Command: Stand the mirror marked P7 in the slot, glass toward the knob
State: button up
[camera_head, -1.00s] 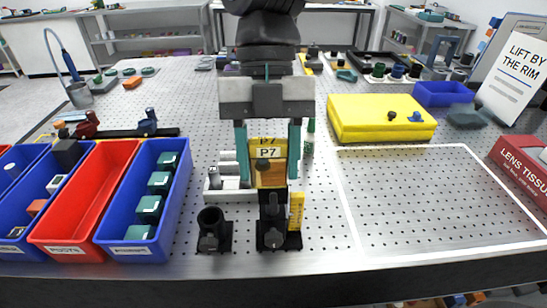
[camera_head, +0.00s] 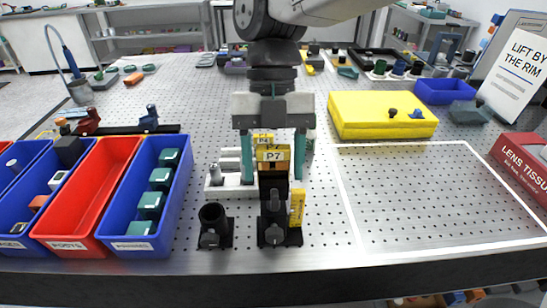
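The yellow-framed mirror marked P7 (camera_head: 273,155) stands upright at the top of the black slot mount (camera_head: 274,222), label facing me. Its lower part is hidden by the mount's dark front, so I cannot tell how deep it sits or make out its glass. A knob (camera_head: 272,234) is on the mount's near side, and a yellow scale (camera_head: 297,207) stands at its right. My gripper (camera_head: 273,180) points down with its teal fingers on either side of the mirror. Narrow gaps show beside the frame, and the fingers look open.
A white rack (camera_head: 217,190) with another yellow piece (camera_head: 262,138) is just behind. A black post holder (camera_head: 212,226) stands left of the mount. Blue (camera_head: 130,240) and red bins are at left, a yellow case (camera_head: 382,125) at right. The outlined board area at right is clear.

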jog(key=shift+o, duration=0.6)
jog(key=shift+r, duration=0.35)
jog(key=v, duration=1.1)
jog(key=shift+r, duration=0.3)
jog(key=shift+w, duration=0.1)
